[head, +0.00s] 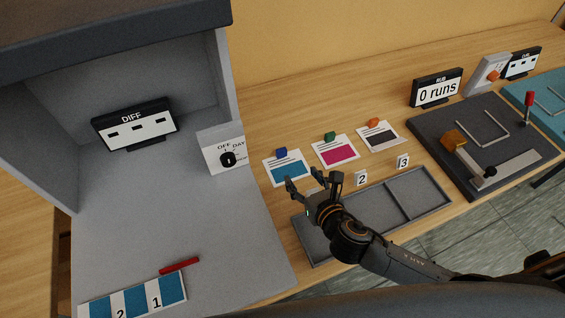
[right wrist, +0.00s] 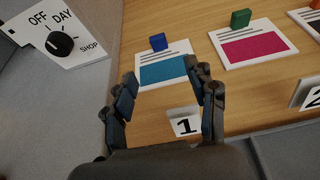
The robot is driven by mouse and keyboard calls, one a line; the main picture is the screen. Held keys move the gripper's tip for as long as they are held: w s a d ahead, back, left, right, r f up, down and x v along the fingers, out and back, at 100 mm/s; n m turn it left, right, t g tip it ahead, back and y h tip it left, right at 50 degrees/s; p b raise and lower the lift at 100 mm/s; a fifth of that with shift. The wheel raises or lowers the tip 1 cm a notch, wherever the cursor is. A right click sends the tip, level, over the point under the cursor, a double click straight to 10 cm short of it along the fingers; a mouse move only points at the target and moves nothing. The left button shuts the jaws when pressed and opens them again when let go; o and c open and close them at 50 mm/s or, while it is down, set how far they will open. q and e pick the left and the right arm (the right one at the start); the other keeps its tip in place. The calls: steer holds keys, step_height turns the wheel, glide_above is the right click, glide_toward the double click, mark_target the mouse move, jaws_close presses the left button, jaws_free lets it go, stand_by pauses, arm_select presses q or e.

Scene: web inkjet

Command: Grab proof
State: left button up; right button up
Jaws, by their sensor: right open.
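The blue proof (head: 288,168), a white card with a blue patch and a small blue block (head: 281,153) at its top edge, lies flat on the wooden table. To its right lie a magenta proof (head: 338,152) with a green block and a dark proof (head: 379,137) with an orange block. My right gripper (head: 311,181) is open and empty, at the near side of the blue proof. In the right wrist view its fingers (right wrist: 161,75) spread at either side of the blue patch (right wrist: 165,70), apparently above the card. My left gripper is not in view.
A grey divided tray (head: 428,187) lies nearer. The grey booth (head: 185,220) with a dial box (head: 218,153) is at left. A dark press-like station (head: 500,125) and "0 runs" sign (head: 437,91) are at right.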

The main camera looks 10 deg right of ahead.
glide_toward(282, 154)
steer(key=x, duration=0.5)
steer(key=shift+w+d+f, duration=0.1)
steer(key=shift+d+f, duration=0.05)
steer(key=shift+d, duration=0.1)
steer(key=shift+w+a+f+p, duration=0.1)
steer(key=shift+w+a+p, duration=0.1)
steer(key=shift+w+p, duration=0.3)
steer(key=x, duration=0.3)
steer(key=shift+w+a, duration=0.1)
steer(key=shift+a, duration=0.05)
steer(key=shift+w+f, duration=0.2)
steer(key=shift+w, duration=0.25)
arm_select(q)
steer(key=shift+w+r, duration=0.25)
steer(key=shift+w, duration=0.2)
arm_select(e)
steer(key=shift+s, duration=0.1)
steer(key=c, duration=1.2)
